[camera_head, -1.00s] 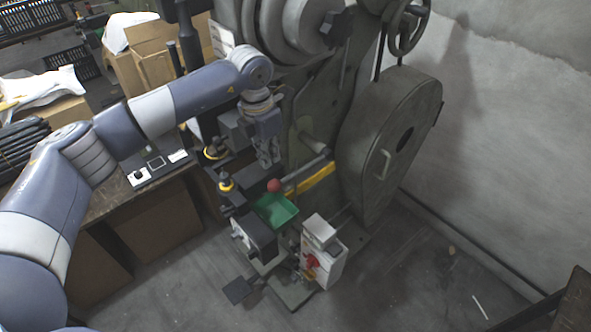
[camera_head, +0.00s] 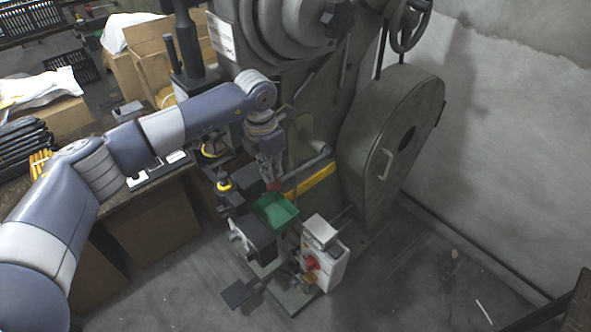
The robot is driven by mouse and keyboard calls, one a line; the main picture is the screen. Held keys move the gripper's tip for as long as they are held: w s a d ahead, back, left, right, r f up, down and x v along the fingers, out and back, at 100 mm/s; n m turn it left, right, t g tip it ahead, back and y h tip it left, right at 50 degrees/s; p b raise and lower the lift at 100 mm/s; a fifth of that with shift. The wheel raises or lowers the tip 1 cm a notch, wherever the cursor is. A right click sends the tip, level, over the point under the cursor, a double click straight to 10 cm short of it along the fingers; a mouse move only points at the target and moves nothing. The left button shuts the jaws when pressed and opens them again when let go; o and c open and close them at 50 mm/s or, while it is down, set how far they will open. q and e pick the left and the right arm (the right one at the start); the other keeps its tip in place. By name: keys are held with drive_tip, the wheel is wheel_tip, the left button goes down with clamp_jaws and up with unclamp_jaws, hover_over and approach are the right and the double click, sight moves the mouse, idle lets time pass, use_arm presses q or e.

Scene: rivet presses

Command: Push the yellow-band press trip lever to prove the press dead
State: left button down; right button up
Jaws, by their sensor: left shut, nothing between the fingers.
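The grey-green press (camera_head: 300,130) stands at the centre, with a yellow band (camera_head: 312,186) across its lower body. A red ball knob (camera_head: 276,186), apparently the end of the trip lever, shows just left of the band and above a green tray (camera_head: 275,211). The lever's shaft cannot be made out. My left gripper (camera_head: 272,178) points down from above, shut and empty. Its fingertips are at the knob in the picture and partly cover it; I cannot tell whether they touch it. My right gripper is not in view.
A white control box with a red switch (camera_head: 312,263) stands at the press's foot, and a black pedal (camera_head: 240,292) lies on the floor. A large guarded wheel (camera_head: 395,150) stands right of the band. A bench (camera_head: 150,195) is at left. Floor at right is clear.

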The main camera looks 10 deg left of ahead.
use_arm(q)
drive_tip(key=shift+f, duration=0.1)
drive_tip(key=shift+f+b, duration=0.25)
drive_tip(key=shift+b, duration=0.1)
drive_tip(key=shift+s+f+b, duration=0.15)
drive_tip(key=shift+f+b, duration=0.3)
drive_tip(key=shift+f, duration=0.1)
drive_tip(key=shift+s+a+f+b, duration=0.1)
drive_tip(key=shift+f+b, duration=0.5)
drive_tip(key=shift+f, duration=0.35)
